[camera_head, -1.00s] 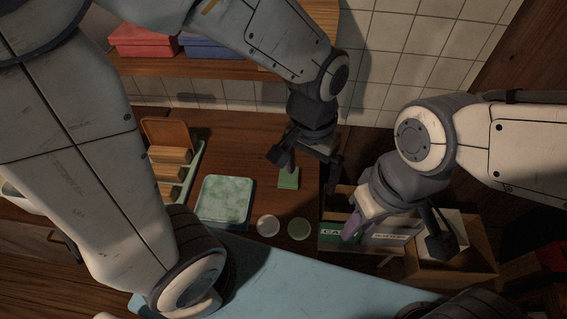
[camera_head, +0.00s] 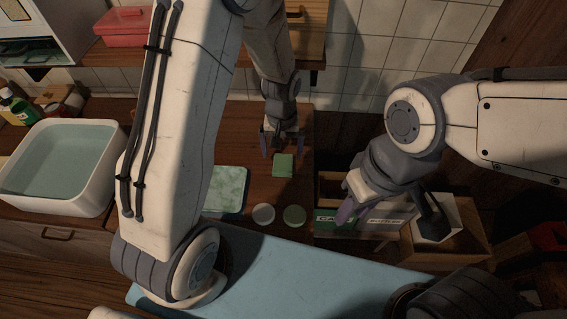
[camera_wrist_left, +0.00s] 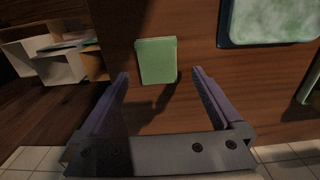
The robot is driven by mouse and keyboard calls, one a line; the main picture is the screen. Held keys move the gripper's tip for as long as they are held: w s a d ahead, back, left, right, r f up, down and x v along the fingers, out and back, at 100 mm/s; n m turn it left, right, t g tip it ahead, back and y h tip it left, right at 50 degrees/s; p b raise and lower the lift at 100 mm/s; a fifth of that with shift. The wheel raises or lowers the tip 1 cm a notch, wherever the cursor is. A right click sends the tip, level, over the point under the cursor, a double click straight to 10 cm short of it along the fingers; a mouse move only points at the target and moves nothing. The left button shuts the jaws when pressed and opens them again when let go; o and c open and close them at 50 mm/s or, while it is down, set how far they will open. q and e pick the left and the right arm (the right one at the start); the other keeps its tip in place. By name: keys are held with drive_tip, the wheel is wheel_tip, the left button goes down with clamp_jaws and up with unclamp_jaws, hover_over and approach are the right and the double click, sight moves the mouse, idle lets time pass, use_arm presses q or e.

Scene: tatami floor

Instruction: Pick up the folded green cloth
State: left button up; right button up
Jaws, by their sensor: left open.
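The folded green cloth (camera_head: 283,165) is a small flat light-green rectangle on the wooden counter. It also shows in the left wrist view (camera_wrist_left: 157,60), just beyond the fingertips and between them in the picture. My left gripper (camera_head: 282,150) is open and empty at the cloth's far edge, with its fingers spread to either side. Its two fingers also show in the left wrist view (camera_wrist_left: 161,75). A gap to the cloth seems to remain. My right gripper (camera_head: 388,215) is open over the boxes at the right, with nothing seen between its fingers.
A marbled green tray (camera_head: 228,190) lies left of the cloth, partly behind my left arm. A pale disc (camera_head: 263,214) and a green disc (camera_head: 294,216) lie in front. A white basin (camera_head: 110,170) stands at left. An open wooden box (camera_head: 470,243) is at right.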

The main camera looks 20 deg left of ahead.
sight(283, 162)
use_arm(q)
wheel_tip(283, 162, down, 4)
drive_tip(key=shift+s+d+r, duration=0.15)
drive_tip(key=shift+r, duration=0.05)
drive_tip(key=c, duration=1.3)
drive_tip(key=shift+r, duration=0.5)
drive_tip(key=r, duration=0.3)
drive_tip(key=shift+s+d+r+b, duration=0.25)
drive_tip(key=shift+r+b, duration=0.05)
drive_tip(key=s+d+r, duration=0.2)
drive_tip(key=s, duration=0.1)
drive_tip(key=s+d+r, duration=0.1)
drive_tip(key=s+r, duration=0.1)
drive_tip(key=s, duration=0.1)
drive_tip(key=s+d+r+b, duration=0.1)
drive_tip(key=s+d+r, duration=0.1)
drive_tip(key=s, duration=0.1)
drive_tip(key=shift+s+d+r, duration=0.25)
drive_tip(key=shift+d, duration=0.05)
